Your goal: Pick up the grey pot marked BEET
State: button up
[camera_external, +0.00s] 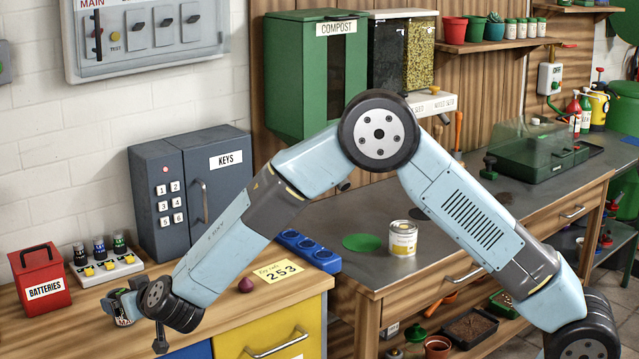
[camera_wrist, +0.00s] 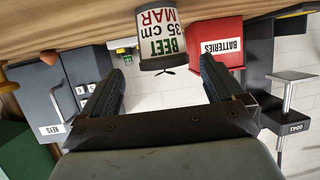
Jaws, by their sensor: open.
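The pot marked BEET (camera_wrist: 160,48) shows in the wrist view at top centre, its pale label also reading 35 cm MAR. That view is turned over, with the wooden counter at the top. My gripper (camera_wrist: 158,66) is open, one finger on each side of the pot's line; the pot sits at or just beyond the fingertips. I cannot tell how far it reaches between them. In the external view my gripper (camera_external: 122,302) is low over the counter's left end, and the pot (camera_external: 123,320) is mostly hidden behind it.
A grey KEYS safe (camera_external: 190,190) stands at the back. A blue tray (camera_external: 308,248), a yellow 253 card (camera_external: 277,271) and a dark red round thing (camera_external: 246,285) lie to the right.

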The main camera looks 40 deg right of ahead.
aim_at(116, 291)
jog(key=shift+a+x, duration=0.1)
jog(key=shift+x, duration=1.5)
jog(key=shift+a+x, duration=0.15)
jog(key=shift+x, duration=1.4)
jog(key=c, duration=1.1)
jog(key=shift+r, duration=0.2)
jog(key=shift+c, duration=0.2)
